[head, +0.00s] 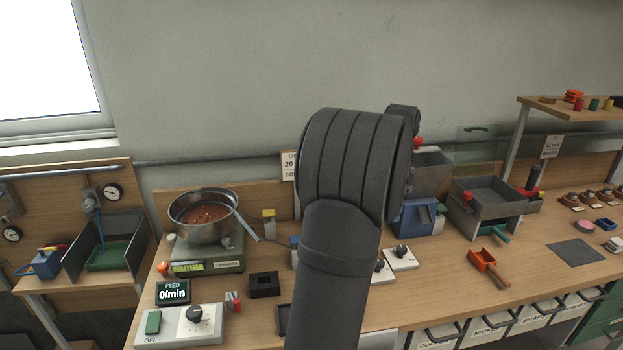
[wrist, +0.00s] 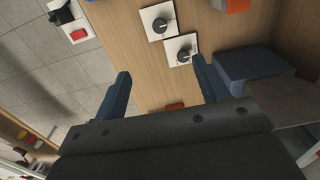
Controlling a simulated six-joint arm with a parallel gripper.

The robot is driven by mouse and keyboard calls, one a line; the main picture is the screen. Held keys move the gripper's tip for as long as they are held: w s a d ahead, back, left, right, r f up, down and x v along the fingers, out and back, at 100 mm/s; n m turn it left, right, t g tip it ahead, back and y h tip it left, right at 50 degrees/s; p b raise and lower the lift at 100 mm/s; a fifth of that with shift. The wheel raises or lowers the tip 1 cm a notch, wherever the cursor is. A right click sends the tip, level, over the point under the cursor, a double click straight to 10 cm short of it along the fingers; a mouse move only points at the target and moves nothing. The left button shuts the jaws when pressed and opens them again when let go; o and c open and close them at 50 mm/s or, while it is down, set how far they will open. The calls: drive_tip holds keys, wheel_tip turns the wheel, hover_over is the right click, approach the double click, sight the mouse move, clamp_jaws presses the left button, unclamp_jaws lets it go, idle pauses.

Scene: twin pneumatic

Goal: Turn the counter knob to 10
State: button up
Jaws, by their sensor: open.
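Two white plates with dark round knobs sit on the bench, partly behind my arm in the head view: the right knob (head: 402,249) and the left knob (head: 379,265). The wrist view shows two such knobs, an upper one (wrist: 160,25) and a lower one (wrist: 183,56). I cannot read their marks or tell which is the counter knob. My gripper (wrist: 160,67) is open and empty, its fingers apart above the bench. The lower knob lies near the right fingertip in the picture; contact is not visible. In the head view my arm hides the gripper.
A control panel (head: 178,326) with another dial stands at the front left, beside a feed display (head: 173,292) reading 0/min. A metal bowl (head: 204,228) sits on a scale. A blue machine (head: 415,217) stands behind the plates; a red scoop (head: 483,261) lies right.

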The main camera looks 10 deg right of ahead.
drive_tip(key=shift+c, duration=1.2)
drive_tip(key=w+a+f+n+g+h, duration=0.15)
drive_tip(key=a+n, duration=0.25)
drive_tip(key=n, duration=1.2)
drive_tip(key=w+a+f+n+h, duration=0.1)
drive_tip(key=a+n+h, duration=0.2)
drive_tip(key=n, duration=1.2)
drive_tip(key=x, duration=1.7)
drive_tip(key=shift+a+f, duration=0.15)
drive_tip(key=shift+f, duration=0.25)
drive_tip(key=shift+c, duration=0.4)
drive_tip(key=c, duration=0.9)
